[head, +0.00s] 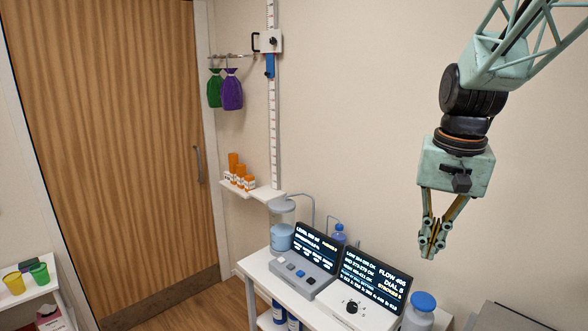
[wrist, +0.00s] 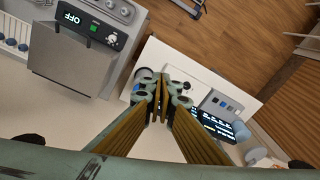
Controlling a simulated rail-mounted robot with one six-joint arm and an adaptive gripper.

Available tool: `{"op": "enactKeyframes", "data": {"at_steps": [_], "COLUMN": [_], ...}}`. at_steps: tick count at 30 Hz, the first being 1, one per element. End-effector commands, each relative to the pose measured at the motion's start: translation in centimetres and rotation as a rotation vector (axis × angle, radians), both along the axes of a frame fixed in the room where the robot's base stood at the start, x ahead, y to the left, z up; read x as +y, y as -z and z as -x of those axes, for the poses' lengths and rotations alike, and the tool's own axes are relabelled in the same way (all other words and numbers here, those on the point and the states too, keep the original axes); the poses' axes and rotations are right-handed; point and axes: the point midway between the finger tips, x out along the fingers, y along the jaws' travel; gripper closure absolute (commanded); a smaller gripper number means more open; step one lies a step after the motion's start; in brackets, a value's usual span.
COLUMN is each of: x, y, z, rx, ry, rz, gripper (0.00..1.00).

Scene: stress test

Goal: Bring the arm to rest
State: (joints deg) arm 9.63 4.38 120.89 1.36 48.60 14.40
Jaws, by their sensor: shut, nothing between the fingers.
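My gripper (head: 432,245) hangs pointing down from my pale green arm at the upper right of the head view. Its fingers are shut with nothing between them. It is in free air, in front of the cream wall and above the right end of the white bench. In the wrist view my gripper (wrist: 161,85) shows shut and empty, its fingertips together over the white bench (wrist: 158,55) far below. Nothing touches the fingers.
Two consoles with lit screens (head: 316,246) (head: 376,278) stand on the bench, beside a clear vessel (head: 282,235) and a blue-capped bottle (head: 423,302). A wall shelf (head: 236,190) holds orange bottles. A wooden door (head: 110,150) is at left. The wrist view shows a grey machine (wrist: 85,60) reading OFF.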

Motion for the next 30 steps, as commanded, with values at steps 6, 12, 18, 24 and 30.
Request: {"op": "enactKeyframes", "data": {"at_steps": [6,12,18,24,30], "x": [1.5,2.6,3.7,4.7,5.6], "y": [-1.1,-1.8,-2.3,-2.6,-2.6], "z": [3.1,6.0,8.9,11.8,14.8], "rx": [-0.027,-0.049,-0.072,-0.095,-0.118], "ry": [-0.047,-0.091,-0.134,-0.176,-0.218], "rz": [0.01,0.018,0.028,0.037,0.047], "gripper": [1.0,1.0,1.0,1.0,1.0]}}
